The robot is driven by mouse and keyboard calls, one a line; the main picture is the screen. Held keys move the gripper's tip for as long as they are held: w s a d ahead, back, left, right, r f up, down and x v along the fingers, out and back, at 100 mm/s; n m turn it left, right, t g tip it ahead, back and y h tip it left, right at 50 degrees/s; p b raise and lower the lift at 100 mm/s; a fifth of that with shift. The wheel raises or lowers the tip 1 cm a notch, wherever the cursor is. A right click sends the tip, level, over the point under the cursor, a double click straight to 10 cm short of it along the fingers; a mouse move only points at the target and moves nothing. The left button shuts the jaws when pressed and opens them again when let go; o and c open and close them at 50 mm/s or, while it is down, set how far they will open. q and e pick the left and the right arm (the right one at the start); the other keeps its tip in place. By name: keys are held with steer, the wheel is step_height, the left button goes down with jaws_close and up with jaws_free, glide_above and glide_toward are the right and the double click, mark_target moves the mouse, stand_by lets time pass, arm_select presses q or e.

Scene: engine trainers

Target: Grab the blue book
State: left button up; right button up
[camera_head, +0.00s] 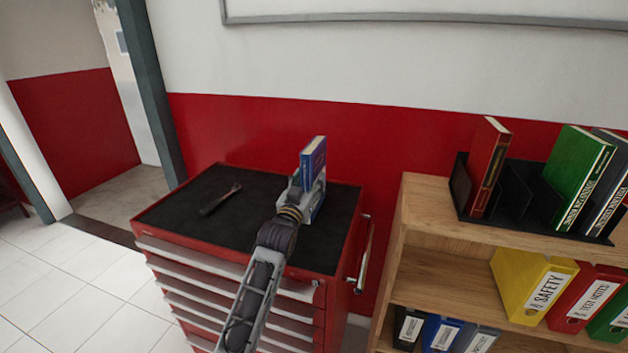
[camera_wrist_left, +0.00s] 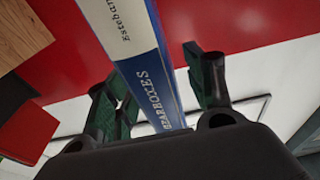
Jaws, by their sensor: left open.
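The blue book (camera_head: 313,162) stands upright on the black top of the red tool cabinet (camera_head: 166,212). Its blue and white spine (camera_wrist_left: 141,62) fills the middle of the left wrist view, with part of the lettering readable. My left gripper (camera_head: 306,186) is at the book, low on it, and hides part of it in the head view. In the left wrist view the open fingers (camera_wrist_left: 158,92) stand on either side of the spine. The left finger looks close to the book, and a gap shows at the right finger. My right gripper is not in view.
A dark wrench (camera_head: 220,199) lies on the cabinet top, left of the book. A wooden shelf (camera_head: 440,228) stands to the right, with a black rack (camera_head: 515,190) holding red, green and grey books and with binders below. A red and white wall is behind.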

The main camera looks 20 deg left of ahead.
arm_select(q)
steer(key=shift+w+d+r, duration=0.1)
steer(key=shift+w+r, duration=0.05)
steer(key=shift+w, duration=1.45)
steer(key=c, duration=0.9)
steer(key=shift+c, duration=1.2)
jaws_close()
steer(key=shift+r, duration=0.2)
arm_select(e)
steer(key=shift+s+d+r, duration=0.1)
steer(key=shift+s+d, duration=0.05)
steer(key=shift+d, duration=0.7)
